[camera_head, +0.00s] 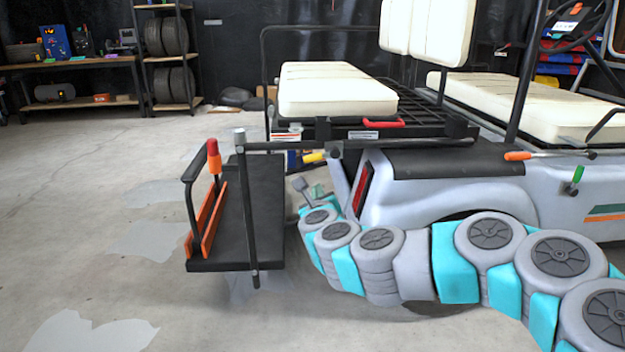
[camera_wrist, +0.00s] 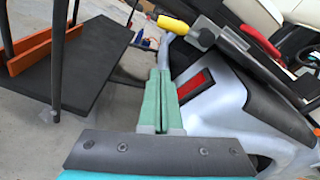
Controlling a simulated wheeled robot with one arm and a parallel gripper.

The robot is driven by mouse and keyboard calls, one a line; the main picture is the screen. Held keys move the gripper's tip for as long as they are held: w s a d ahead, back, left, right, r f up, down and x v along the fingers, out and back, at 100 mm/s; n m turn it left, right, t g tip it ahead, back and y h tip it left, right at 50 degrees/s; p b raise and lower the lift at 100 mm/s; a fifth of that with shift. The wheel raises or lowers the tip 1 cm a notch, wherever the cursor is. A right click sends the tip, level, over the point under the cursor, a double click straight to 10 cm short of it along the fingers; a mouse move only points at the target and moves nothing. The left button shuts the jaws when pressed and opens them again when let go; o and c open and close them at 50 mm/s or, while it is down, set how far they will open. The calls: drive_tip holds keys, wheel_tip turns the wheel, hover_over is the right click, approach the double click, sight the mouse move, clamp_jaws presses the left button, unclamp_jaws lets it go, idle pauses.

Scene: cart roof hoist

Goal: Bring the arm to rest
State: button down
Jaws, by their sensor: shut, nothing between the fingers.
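My arm reaches in from the lower right of the head view, along the side of the pale grey cart (camera_head: 450,200). My gripper (camera_wrist: 160,78) shows in the wrist view with its two green fingers together and nothing between them. In the head view the gripper is small and partly hidden, beside the cart's rear corner, between the corner and the black platform (camera_head: 250,220). In the wrist view the cart's rear corner with its red tail light (camera_wrist: 191,88) lies just right of the fingers. I cannot tell whether they touch it.
The platform, with orange rails (camera_head: 206,225) and a red-topped lever (camera_head: 214,157), hangs left of the gripper. A yellow handle (camera_wrist: 172,24) and a red handle (camera_wrist: 260,40) are on the cart's rear. Shelves (camera_head: 165,55) stand at the back left. Floor at left is clear.

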drive_tip(key=s+a+r+n+g+y+p, duration=0.25)
drive_tip(key=s+a+r+n+y, duration=0.4)
drive_tip(key=a+n, duration=0.35)
drive_tip(key=s+a+n+g+y+p, duration=0.2)
drive_tip(key=s+n+g+p, duration=0.15)
drive_tip(key=s+n, duration=0.6)
drive_tip(key=s+d+f+n+g+h+p, duration=0.1)
drive_tip(key=s+d+n+g, duration=0.3)
drive_tip(key=s, duration=0.7)
drive_tip(key=s+d+f+n+g+h+p, duration=0.2)
drive_tip(key=s+d+f+n+g+h, duration=0.2)
drive_tip(key=s+d, duration=0.5)
drive_tip(key=s+d+f+n+g+h+p, duration=0.2)
drive_tip(key=s+d, duration=0.5)
drive_tip(key=s, duration=0.5)
drive_tip(key=shift+s+f+n+g+h, duration=0.45)
drive_tip(key=shift+n+g, duration=0.5)
drive_tip(key=shift+g, duration=0.25)
